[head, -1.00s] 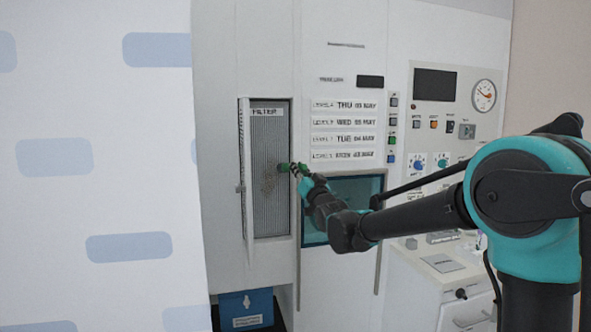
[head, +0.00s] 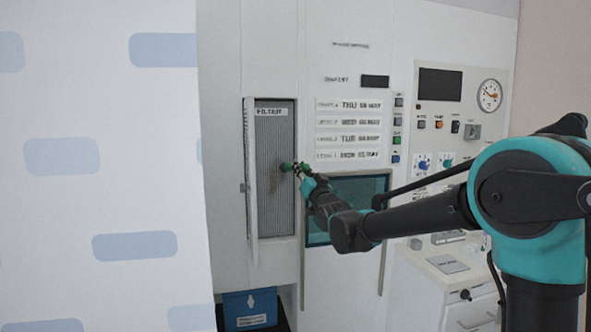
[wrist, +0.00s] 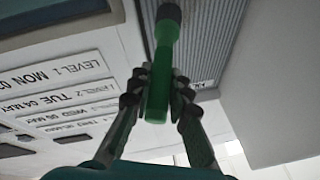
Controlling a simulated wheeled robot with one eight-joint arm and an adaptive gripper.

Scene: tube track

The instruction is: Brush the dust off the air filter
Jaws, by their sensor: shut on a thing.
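The air filter (head: 273,213) is a tall grey ribbed panel in a recess of the white cabinet, with its narrow door open at the left. A faint brownish dust patch (head: 275,184) shows around its middle. My gripper (head: 301,169) is shut on a green-handled brush (wrist: 157,82) at the filter's right edge. The brush's dark head (wrist: 168,13) points over the ribbed filter, which also shows in the wrist view (wrist: 222,32). I cannot tell whether the bristles touch the filter.
The open filter door (head: 250,170) stands along the recess's left side. A blue box (head: 249,308) sits below. A teal window (head: 357,188) and level labels (head: 348,123) are right of the filter. A patterned pale panel (head: 95,200) fills the left.

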